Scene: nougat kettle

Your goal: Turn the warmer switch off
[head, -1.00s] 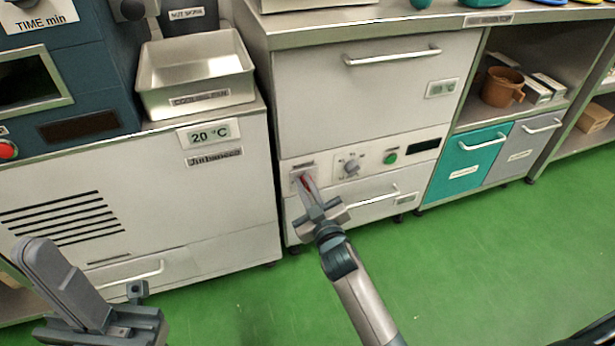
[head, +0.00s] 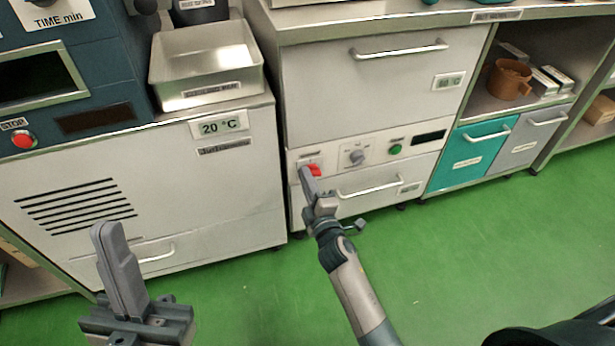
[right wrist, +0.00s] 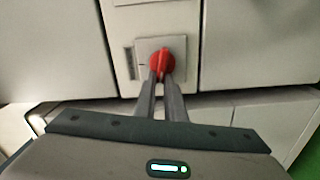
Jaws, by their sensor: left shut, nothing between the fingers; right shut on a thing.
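The red warmer switch (head: 314,170) sits at the left end of the warmer's control panel, on a small plate below a label. It shows in the right wrist view (right wrist: 162,64) as a round red knob with a raised grip bar. My right gripper (head: 307,175) is at the switch. In the right wrist view its two fingers (right wrist: 163,80) are close together on the lower part of the knob's bar. The fingertips hide part of the bar. My left gripper (head: 108,232) is shut and empty, in front of the left cabinet, far from the switch.
The panel also has a grey dial (head: 357,157), a green button (head: 395,149) and a dark display (head: 429,137). A drawer handle (head: 368,190) runs just below the panel. A metal tray (head: 206,98) stands on the left cabinet. The green floor (head: 455,260) is clear at the right.

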